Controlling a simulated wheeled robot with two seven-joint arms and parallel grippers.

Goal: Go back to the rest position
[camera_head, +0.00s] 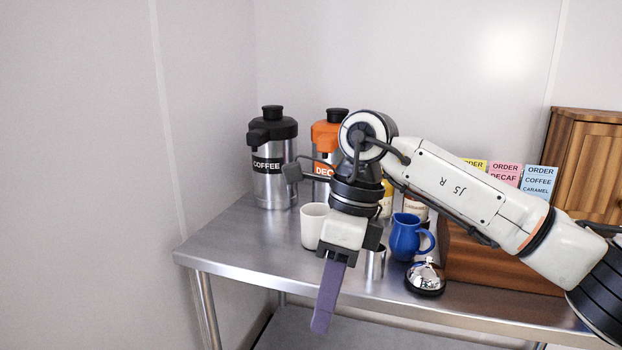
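My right gripper (321,322) hangs downward in front of the table's near edge, with the arm coming in from the right. Its long purple finger shape points down and slightly left. I see it from the side, so the gap between the fingers does not show. No object can be made out in it. My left gripper is not in view.
The steel table (240,250) holds a coffee airpot (272,172), an orange-topped decaf airpot (325,132), a white mug (312,226), a steel cup (375,264), a blue pitcher (405,238) and a bell (426,278). Order cards (540,180) and a wooden cabinet (585,165) stand right.

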